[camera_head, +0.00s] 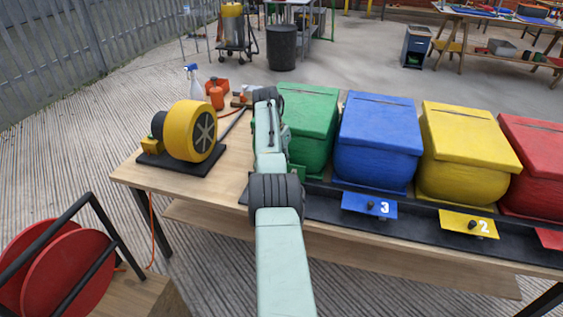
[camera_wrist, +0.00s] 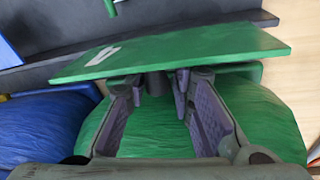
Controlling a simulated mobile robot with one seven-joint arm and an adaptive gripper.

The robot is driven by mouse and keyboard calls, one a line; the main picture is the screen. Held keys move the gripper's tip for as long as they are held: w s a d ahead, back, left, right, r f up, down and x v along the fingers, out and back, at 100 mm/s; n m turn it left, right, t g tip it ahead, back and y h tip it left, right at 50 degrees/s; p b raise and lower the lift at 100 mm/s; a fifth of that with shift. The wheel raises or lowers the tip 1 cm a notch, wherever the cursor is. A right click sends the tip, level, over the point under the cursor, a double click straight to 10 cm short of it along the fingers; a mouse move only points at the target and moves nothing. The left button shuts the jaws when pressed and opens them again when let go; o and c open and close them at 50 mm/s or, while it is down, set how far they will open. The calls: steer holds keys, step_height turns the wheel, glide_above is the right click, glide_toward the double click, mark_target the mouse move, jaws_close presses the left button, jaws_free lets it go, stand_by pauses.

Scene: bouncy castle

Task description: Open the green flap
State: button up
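The green flap (camera_wrist: 180,50) is a flat green panel with a white mark, lying tilted across the upper wrist view. It stands out from the crumpled green box (camera_wrist: 262,115). In the head view my arm hides the flap, and the green box (camera_head: 308,115) shows behind the arm. My gripper (camera_wrist: 160,88) is at the flap's lower edge in the wrist view, its two fingers apart. A dark knob-like piece (camera_wrist: 157,84) shows between the fingertips; I cannot tell whether they touch it. My gripper is hidden in the head view.
Blue (camera_head: 378,140), yellow (camera_head: 465,150) and red (camera_head: 538,160) boxes stand right of the green one. Blue (camera_head: 368,205) and yellow (camera_head: 468,223) flaps with dark knobs are at their fronts. A yellow blower (camera_head: 190,130) and spray bottle (camera_head: 192,80) stand left on the table (camera_head: 130,172).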

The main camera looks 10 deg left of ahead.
steer(key=shift+o, duration=1.3)
steer(key=shift+d, duration=0.1)
step_height(320, 180, up, 12)
steer(key=s+a, duration=0.1)
steer(key=a, duration=0.1)
steer(key=shift+o, duration=0.2)
steer(key=shift+s+f, duration=0.1)
